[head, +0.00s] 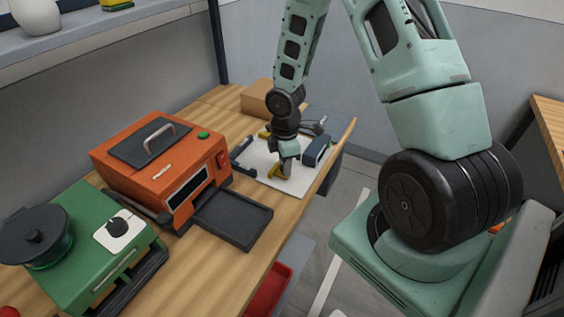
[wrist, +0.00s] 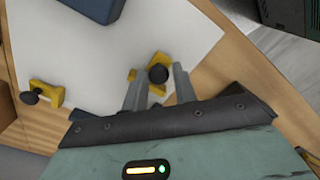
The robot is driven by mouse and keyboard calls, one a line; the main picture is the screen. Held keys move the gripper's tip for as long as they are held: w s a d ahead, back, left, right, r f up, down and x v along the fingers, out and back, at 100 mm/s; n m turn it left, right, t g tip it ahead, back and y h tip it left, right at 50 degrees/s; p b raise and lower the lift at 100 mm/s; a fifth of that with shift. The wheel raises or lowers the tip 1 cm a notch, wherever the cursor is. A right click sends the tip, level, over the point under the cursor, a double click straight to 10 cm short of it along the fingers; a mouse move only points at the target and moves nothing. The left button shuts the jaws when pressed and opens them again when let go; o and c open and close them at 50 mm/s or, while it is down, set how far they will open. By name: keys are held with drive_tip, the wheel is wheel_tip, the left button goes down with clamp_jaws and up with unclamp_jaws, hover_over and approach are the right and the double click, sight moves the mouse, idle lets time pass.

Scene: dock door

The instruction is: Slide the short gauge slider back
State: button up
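Two yellow sliders with black knobs lie by a white sheet or board (head: 302,183). I cannot tell which is the short one. In the wrist view one yellow slider (wrist: 156,90) with its black knob (wrist: 158,73) shows between and just beyond my fingertips. The other yellow slider (wrist: 47,94) is to the left, near the sheet's edge. My gripper (wrist: 160,78) is open, its grey fingers on either side of the knob; I see a slight gap on each side. In the head view my gripper (head: 289,165) points down over the board, close to a yellow piece (head: 279,173).
A dark blue block (head: 316,150) stands on the board's right side. An orange machine (head: 160,170) with a dark tray (head: 232,218) and a green machine (head: 95,250) stand on the wooden bench to the left. A cardboard box (head: 258,97) is behind.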

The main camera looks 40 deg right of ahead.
drive_tip(key=shift+o, duration=1.3)
drive_tip(key=shift+s, duration=0.15)
drive_tip(key=shift+r, duration=0.25)
wheel_tip(320, 180, up, 17)
drive_tip(key=p, duration=0.1)
